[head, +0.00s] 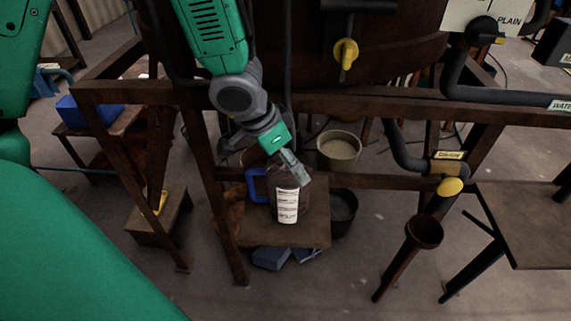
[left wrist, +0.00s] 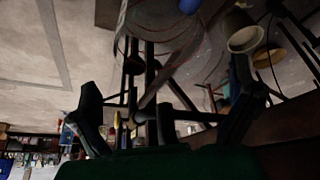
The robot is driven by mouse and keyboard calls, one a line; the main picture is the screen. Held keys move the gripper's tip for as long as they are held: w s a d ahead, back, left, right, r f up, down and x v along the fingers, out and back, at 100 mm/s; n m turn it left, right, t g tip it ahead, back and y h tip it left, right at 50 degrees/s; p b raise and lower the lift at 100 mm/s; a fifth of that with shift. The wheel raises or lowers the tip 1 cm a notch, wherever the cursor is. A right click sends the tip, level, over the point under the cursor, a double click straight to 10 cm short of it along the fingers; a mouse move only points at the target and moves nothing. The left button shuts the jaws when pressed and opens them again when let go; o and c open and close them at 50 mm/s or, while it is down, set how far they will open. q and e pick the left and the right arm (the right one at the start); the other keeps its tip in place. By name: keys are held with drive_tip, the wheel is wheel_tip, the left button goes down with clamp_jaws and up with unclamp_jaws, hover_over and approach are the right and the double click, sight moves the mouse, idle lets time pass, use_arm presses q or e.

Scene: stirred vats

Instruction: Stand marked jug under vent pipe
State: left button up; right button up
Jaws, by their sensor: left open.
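My right gripper is out of view.
A brown frame beam (head: 380,106) crosses in front of the vat (head: 390,45). A beige bucket (head: 339,150) and a dark bucket (head: 343,208) stand behind and right of the stand. A valved pipe (head: 400,150) ends near a funnel (head: 424,232). Blue blocks (head: 270,258) lie below.

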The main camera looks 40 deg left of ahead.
use_arm(q)
drive_tip(key=p+v, duration=0.3)
drive_tip(key=v, duration=0.6)
drive_tip(key=s+d+f+n+g, duration=0.1)
drive_tip(key=s+d+f, duration=0.1)
drive_tip(key=s+f, duration=0.35)
drive_tip(key=s+d+f+n+g, duration=0.1)
drive_tip(key=s+d+f+n, duration=0.1)
drive_tip(key=f, duration=0.7)
drive_tip(key=s+a+f+n+g+y, duration=0.1)
drive_tip(key=s+a+f+y, duration=0.1)
drive_tip(key=s+f, duration=0.9)
drive_tip(key=shift+a+f+g, duration=0.3)
drive_tip(key=shift+a+f, duration=0.1)
drive_tip(key=shift+f, duration=0.15)
drive_tip(key=shift+s+d, duration=0.1)
drive_tip(key=shift+s, duration=0.05)
